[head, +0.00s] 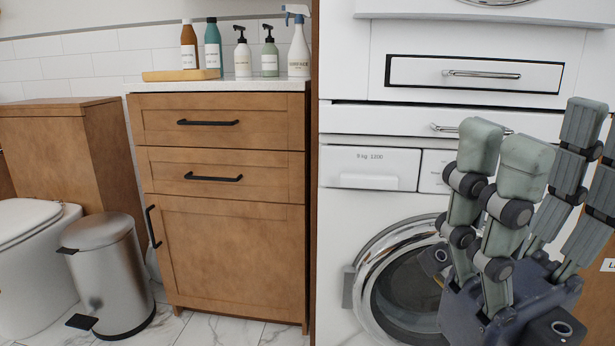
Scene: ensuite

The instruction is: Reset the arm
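My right gripper (548,145) is at the right of the head view, in front of the washing machine. Its fingers point upward. The finger pairs stand apart with a gap between them, and nothing is held in them. Its dark base is cut by the bottom edge of the picture, and the arm behind it is out of view. My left gripper and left arm are not in the picture.
A wooden cabinet (222,225) carries several bottles and a tray (181,75). A washing machine (370,220) with a drawer (476,74) above stands behind my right gripper. A pedal bin (106,275) and a toilet (35,265) are at left.

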